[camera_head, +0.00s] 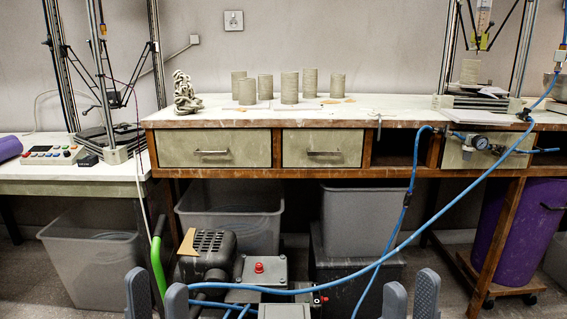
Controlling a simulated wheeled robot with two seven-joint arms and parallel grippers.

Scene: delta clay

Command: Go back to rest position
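My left gripper (157,287) shows at the bottom left of the head view, its two grey fingers pointing up with a gap between them. My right gripper (411,286) shows at the bottom right of centre, also with two grey fingers apart. Both look empty. They appear low in the picture, below the level of the workbench top (400,110), with a wide space between them. My arms behind the fingers are out of view.
Several clay cylinders (289,88) and a coiled clay piece (185,92) stand on the workbench. A compressor (208,256) with a blue hose (440,213) lies low in the middle. Grey bins (92,262) and a purple barrel (525,232) stand below.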

